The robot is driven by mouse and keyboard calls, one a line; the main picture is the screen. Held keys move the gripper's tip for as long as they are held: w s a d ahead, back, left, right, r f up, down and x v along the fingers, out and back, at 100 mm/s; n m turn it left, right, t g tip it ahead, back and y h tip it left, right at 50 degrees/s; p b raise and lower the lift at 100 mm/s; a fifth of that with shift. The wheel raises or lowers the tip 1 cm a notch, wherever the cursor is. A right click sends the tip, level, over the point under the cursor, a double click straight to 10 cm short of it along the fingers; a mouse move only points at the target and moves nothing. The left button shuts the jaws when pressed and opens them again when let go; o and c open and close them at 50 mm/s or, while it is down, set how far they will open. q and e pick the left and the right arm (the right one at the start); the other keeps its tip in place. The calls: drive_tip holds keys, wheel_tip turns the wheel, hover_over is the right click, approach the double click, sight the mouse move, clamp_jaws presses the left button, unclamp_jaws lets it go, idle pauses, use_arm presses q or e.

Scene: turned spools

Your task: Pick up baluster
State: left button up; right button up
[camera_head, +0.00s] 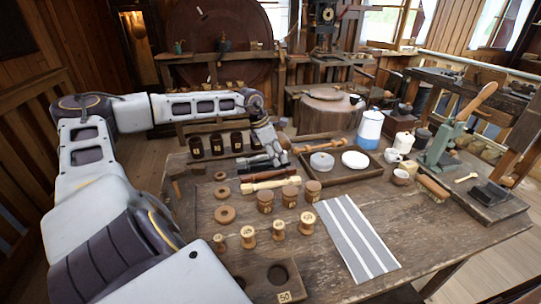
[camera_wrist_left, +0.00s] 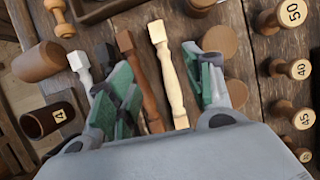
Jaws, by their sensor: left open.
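My left gripper (camera_head: 266,160) is open above the back-left part of the table. In the left wrist view its green-padded fingers (camera_wrist_left: 165,95) are spread with nothing gripped. A pale turned baluster (camera_wrist_left: 168,75) and a reddish-brown baluster (camera_wrist_left: 140,80) lie side by side in the gap between the fingers. A light grey baluster (camera_wrist_left: 80,66) lies outside the left finger, which partly hides it. In the head view the pale baluster (camera_head: 270,184) lies in front of the reddish-brown one (camera_head: 262,175). My right gripper does not show.
Dark cups (camera_head: 196,147) stand behind the left gripper. A tray (camera_head: 340,181) with round discs is to its right. Spools (camera_head: 306,223) and jars (camera_head: 313,191) stand in front. A grey striped mat (camera_head: 357,238) lies at front right.

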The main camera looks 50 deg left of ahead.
use_arm(q)
drive_tip(key=shift+f, duration=0.1)
idle(0.4)
hover_over(291, 180)
drive_tip(key=s+a, duration=0.2)
drive_tip(key=shift+s+f+b, duration=0.15)
drive_tip(key=shift+f+b, duration=0.15)
drive_tip(key=shift+f, duration=3.6)
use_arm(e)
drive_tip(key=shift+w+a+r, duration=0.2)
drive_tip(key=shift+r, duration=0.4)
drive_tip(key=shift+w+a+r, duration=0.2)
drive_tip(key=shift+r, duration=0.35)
use_arm(q)
drive_tip(key=shift+d, duration=0.1)
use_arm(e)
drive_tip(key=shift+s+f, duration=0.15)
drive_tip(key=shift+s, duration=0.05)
use_arm(q)
drive_tip(key=shift+f, duration=0.15)
drive_tip(key=shift+w+d+f, duration=0.2)
drive_tip(key=shift+w+f, duration=0.15)
drive_tip(key=shift+f, duration=0.05)
drive_tip(key=shift+x, duration=0.9)
drive_tip(key=shift+b+x, duration=0.35)
drive_tip(key=shift+x, duration=0.7)
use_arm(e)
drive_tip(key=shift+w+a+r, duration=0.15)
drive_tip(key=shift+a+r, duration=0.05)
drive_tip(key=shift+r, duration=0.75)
